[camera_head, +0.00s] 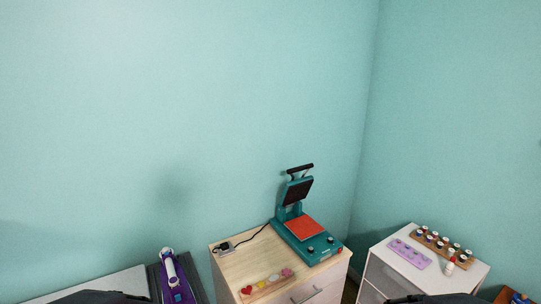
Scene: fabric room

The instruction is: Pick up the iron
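A purple iron (179,292) with a white handle is at the bottom edge of the head view, left of centre. It sits on a dark grey surface, and the bottom edge of the picture cuts off its near end. Neither of my grippers is in view. Dark parts that look like my arms show at the bottom edge, one left of the iron and one far to the right.
A light board (95,285) lies left of the iron. Right of it stands a wooden-topped cabinet (232,268) with a teal heat press (303,228) and small coloured shapes (268,281). A white cabinet (385,262) with several small bottles (441,242) stands farther right.

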